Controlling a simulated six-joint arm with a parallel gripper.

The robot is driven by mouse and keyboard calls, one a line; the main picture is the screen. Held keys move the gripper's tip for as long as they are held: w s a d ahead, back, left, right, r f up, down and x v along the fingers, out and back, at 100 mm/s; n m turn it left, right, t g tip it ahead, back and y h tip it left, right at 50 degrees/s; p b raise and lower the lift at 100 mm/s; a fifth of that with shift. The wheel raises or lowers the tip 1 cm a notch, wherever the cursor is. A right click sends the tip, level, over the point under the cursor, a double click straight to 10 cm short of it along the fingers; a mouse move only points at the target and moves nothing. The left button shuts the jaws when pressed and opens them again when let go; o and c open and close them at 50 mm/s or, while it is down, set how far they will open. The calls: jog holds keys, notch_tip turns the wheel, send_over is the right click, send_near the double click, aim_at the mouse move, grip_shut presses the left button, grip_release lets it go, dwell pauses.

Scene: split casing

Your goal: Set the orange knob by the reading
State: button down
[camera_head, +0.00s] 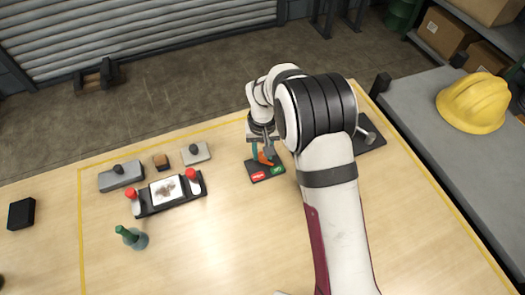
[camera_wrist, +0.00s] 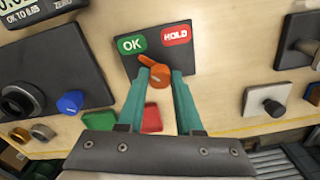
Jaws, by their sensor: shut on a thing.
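The orange knob (camera_wrist: 158,72) sits on a dark panel (camera_wrist: 193,62) with a green OK label (camera_wrist: 131,43) and a red HOLD label (camera_wrist: 176,34). In the wrist view its narrow end points up and left, toward the OK side. My gripper (camera_wrist: 161,76) has its teal fingers on either side of the knob, shut on it. In the head view the orange knob (camera_head: 265,158) shows at the panel's (camera_head: 251,165) far edge, partly hidden by my gripper (camera_head: 262,153). A display (camera_wrist: 30,8) marked "OK TO 0.05" and ZERO is cut off at the wrist view's top left; its digits are not fully readable.
A dark device with a blue knob (camera_wrist: 70,102) is left of the panel in the wrist view. Green (camera_wrist: 97,122) and red (camera_wrist: 152,118) pieces lie near the fingers. In the head view a black fixture (camera_head: 150,208) with red knobs and a green bottle (camera_head: 132,238) stand left.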

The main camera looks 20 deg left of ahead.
aim_at(262, 155)
jog(key=c, duration=0.6)
grip_release()
notch_tip(262, 155, up, 16)
jog(key=shift+f, duration=0.1)
jog(key=s+d+r+m, duration=0.2)
jog(key=s+d+r, duration=0.1)
jog(key=d, duration=0.3)
jog(key=s+d+r+m, duration=0.2)
jog(key=d+r, duration=0.1)
jog(key=d, duration=0.4)
jog(key=s+d+f+m, duration=0.1)
jog(key=s+d+m, duration=0.1)
jog(key=s, duration=0.4)
jog(key=s+d+m+y, duration=0.1)
jog(key=s+d+m, duration=0.1)
jog(key=s+d, duration=0.3)
jog(key=s+d+f+m, duration=0.1)
jog(key=s+d+m, duration=0.2)
jog(key=s, duration=0.5)
jog(key=shift+d+f+y, duration=0.35)
jog(key=shift+d+y, duration=0.05)
jog(key=shift+d, duration=0.2)
